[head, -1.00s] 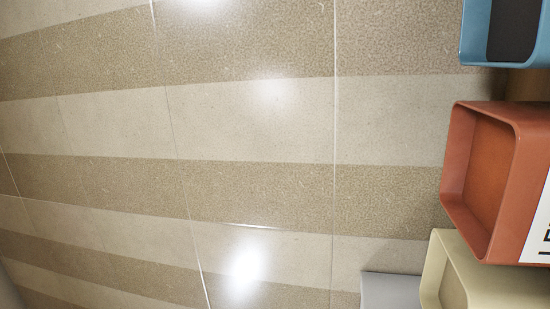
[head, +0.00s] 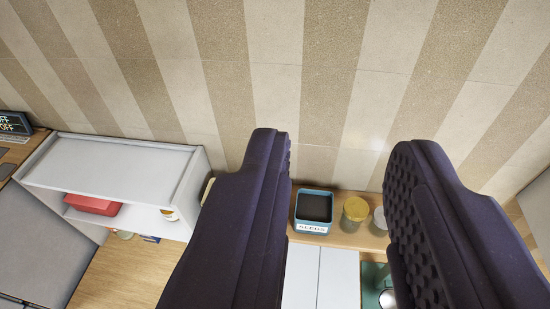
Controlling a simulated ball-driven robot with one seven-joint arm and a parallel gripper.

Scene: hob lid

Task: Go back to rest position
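My gripper (head: 340,170) shows in the head view as two dark purple fingers reaching up from the bottom edge. The fingers stand wide apart. Nothing is held between their tips, and the striped wall shows through the gap. The right finger has a textured inner pad. The gripper appears in front of a wooden shelf or counter along the wall and hides part of it.
A blue box labelled SEEDS (head: 312,211) and a yellow-lidded jar (head: 354,213) stand on the wooden ledge (head: 340,239). A white shelf unit (head: 108,169) holding a red box (head: 92,204) stands left. A dark display (head: 14,123) is far left. The striped wall (head: 330,90) fills the top.

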